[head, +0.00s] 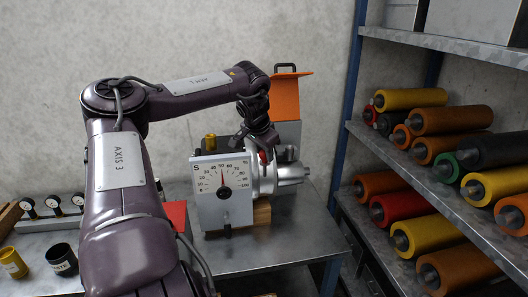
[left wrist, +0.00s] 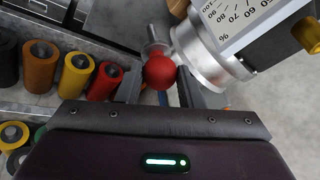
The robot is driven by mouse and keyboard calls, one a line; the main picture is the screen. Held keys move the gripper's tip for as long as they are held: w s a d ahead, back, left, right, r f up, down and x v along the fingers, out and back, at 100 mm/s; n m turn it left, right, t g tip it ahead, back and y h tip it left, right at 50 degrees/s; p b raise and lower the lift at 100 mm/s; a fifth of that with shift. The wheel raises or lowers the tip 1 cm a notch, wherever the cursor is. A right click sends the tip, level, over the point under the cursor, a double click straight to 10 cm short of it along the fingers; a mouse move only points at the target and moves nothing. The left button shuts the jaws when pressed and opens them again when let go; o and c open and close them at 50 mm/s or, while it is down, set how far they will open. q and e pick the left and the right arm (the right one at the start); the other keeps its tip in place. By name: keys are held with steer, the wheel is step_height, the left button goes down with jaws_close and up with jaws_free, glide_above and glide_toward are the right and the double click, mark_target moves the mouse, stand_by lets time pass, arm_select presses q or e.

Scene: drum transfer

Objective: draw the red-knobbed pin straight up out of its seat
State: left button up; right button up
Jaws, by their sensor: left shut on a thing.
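The red-knobbed pin shows in the left wrist view as a round red knob (left wrist: 159,72) between the two fingers of my left gripper (left wrist: 160,88). In the head view a small bit of the red knob (head: 263,157) shows just below my left gripper (head: 262,148), behind the dial box. My left gripper is shut on the pin, with the knob at its fingertips. The pin's shaft and its seat are hidden, so I cannot tell how deep the pin sits. My right gripper is in neither view.
A white dial box (head: 222,190) and a silvery metal housing (head: 290,174) stand on the steel table (head: 270,250), close beside the gripper. An orange panel (head: 288,95) rises behind. A rack (head: 400,150) of coloured rollers stands at the right. Small gauges (head: 53,203) and cups lie at the left.

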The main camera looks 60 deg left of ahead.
arm_select(q)
steer(key=shift+r, duration=2.25)
